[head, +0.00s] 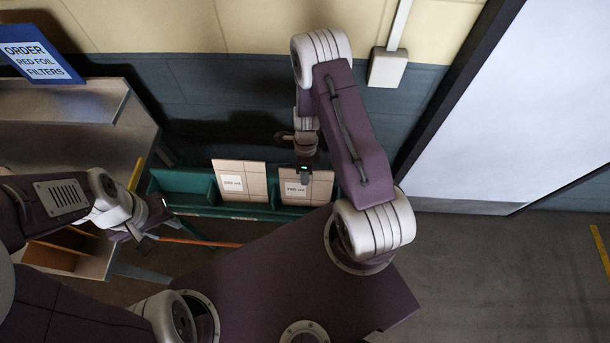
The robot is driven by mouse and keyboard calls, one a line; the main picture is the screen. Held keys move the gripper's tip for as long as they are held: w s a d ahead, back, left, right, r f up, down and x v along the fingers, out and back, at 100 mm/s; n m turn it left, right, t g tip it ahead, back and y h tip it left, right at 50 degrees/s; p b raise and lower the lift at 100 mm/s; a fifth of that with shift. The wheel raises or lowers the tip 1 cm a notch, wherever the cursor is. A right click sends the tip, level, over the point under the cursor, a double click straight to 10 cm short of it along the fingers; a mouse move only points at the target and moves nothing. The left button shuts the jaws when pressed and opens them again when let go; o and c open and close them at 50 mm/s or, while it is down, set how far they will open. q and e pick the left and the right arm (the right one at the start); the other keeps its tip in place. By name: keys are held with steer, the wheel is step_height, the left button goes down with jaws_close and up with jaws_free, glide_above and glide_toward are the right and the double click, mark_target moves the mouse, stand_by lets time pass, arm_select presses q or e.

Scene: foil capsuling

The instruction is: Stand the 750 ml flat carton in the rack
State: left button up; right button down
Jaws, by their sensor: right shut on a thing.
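A green rack (198,183) stands low against the wall, with an open compartment at its left. Two flat tan cartons with white labels show at the rack: one in the middle (242,172) and one at the right (318,187). The label print is too small to read surely, so I cannot tell which is the 750 ml one. My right gripper (305,174) reaches down from above and is shut on the right carton at its upper edge. This carton looks upright, its lower edge hidden by the rack's front. My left gripper (140,218) is at the left, away from the rack; its fingers are unclear.
A wooden divided box (75,255) is below my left arm. A white wall box (388,68) hangs behind my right arm.

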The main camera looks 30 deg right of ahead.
steer(key=c, duration=1.5)
jaws_free()
steer(key=shift+r, duration=0.1)
steer(key=b+v, duration=0.1)
steer(key=v, duration=0.8)
steer(key=shift+d, duration=0.1)
